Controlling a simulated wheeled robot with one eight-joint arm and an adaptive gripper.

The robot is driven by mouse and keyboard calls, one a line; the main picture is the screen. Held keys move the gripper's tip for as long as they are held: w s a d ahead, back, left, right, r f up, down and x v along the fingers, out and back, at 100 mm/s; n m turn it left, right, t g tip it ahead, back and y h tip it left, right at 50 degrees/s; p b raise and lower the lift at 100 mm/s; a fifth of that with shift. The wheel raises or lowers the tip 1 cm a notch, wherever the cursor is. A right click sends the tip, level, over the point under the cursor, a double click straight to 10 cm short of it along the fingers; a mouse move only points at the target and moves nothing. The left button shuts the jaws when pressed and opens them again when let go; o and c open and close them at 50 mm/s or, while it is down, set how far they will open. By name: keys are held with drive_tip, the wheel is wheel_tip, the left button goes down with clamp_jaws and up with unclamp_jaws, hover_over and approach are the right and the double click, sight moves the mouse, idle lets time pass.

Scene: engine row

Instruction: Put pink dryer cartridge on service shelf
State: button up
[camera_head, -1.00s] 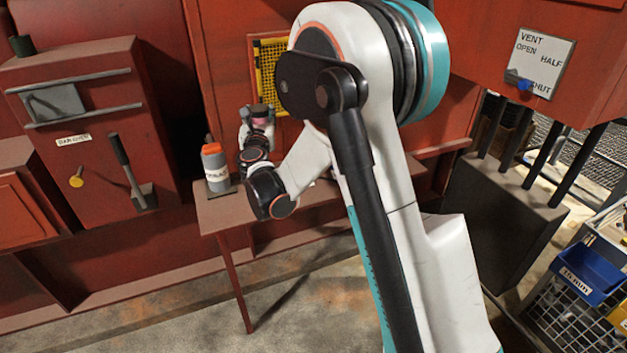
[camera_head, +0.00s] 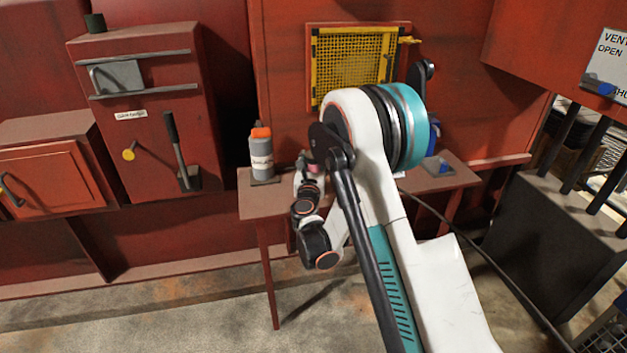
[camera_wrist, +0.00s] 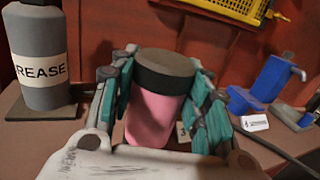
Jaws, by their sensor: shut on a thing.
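The pink dryer cartridge (camera_wrist: 158,112) with a dark grey cap stands upright between the fingers of my gripper (camera_wrist: 165,108) in the wrist view. The gripper is shut on it. In the head view a small pink part of the cartridge (camera_head: 313,168) shows at my gripper, above the red service shelf (camera_head: 268,204). My arm hides part of the shelf. The wrist view shows the shelf surface (camera_wrist: 60,138) around the cartridge. I cannot tell whether the cartridge's base touches the shelf, as the gripper hides it.
A grey grease bottle (camera_head: 261,155) with an orange top stands at the shelf's left end. In the wrist view a blue object (camera_wrist: 272,82) and a small white label (camera_wrist: 254,122) are at the right. A yellow mesh panel (camera_head: 352,65) is on the wall behind.

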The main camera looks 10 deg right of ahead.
drive_tip(key=shift+f+b, duration=0.85)
drive_tip(key=shift+f, duration=1.6)
drive_tip(key=shift+f, duration=0.1)
drive_tip(key=o, duration=1.3)
